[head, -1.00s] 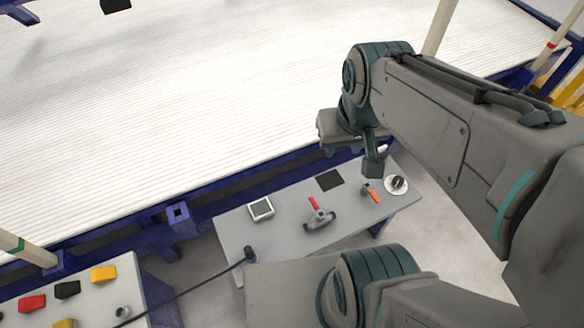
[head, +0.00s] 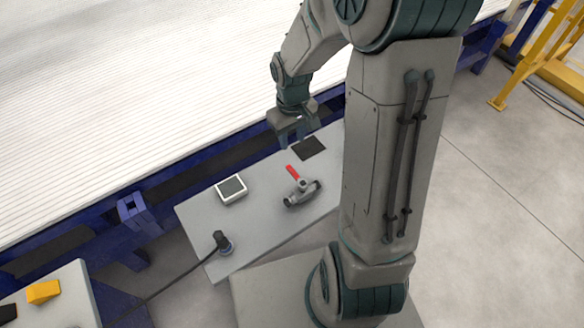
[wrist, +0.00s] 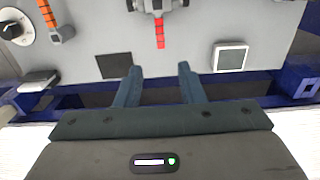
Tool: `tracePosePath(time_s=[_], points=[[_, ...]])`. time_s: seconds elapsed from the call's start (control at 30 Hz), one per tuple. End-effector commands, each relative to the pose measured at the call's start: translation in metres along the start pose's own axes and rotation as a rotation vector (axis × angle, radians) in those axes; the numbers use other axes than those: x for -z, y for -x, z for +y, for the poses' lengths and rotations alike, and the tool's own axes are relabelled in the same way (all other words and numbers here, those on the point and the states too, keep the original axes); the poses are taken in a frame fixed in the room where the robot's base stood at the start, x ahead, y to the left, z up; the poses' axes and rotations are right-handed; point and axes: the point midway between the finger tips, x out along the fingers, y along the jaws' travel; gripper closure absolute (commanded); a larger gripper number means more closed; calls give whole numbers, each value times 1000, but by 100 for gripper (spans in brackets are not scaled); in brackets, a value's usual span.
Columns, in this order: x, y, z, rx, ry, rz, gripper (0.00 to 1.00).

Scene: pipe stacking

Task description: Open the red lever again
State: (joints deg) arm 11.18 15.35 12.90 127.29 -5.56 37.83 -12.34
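The red lever (head: 293,174) sits on top of a grey pipe valve (head: 301,193) on the grey panel. In the head view it points up and to the left from the valve. The lever also shows in the wrist view (wrist: 160,33), at the top, pointing down toward my gripper. My gripper (head: 290,143) hangs near the panel's far edge, beyond the lever and apart from it. In the wrist view my gripper (wrist: 158,74) has its two fingers spread, with nothing between them. The valve body is partly cut off at the top of the wrist view.
A dark square (head: 309,148) and a white-framed screen (head: 231,190) lie on the panel (head: 262,232). A black plug with cable (head: 222,243) is at its near left. An orange lever (wrist: 50,20) and a round dial (wrist: 14,28) show in the wrist view. A blue frame (head: 160,190) borders the white conveyor (head: 130,110).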

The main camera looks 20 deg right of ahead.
Motion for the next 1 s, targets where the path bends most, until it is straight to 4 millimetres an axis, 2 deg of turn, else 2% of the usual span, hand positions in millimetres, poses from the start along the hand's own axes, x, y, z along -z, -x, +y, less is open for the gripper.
tracePosePath(time_s=[0.17,0.4,0.6,0.8,1.0], points=[[0,-26,0,3,1,-3,65],[-1,-78,0,2,1,-6,65],[-1,-114,-1,2,2,-3,65],[0,-132,0,1,-1,-2,65],[0,-135,0,0,0,0,65]])
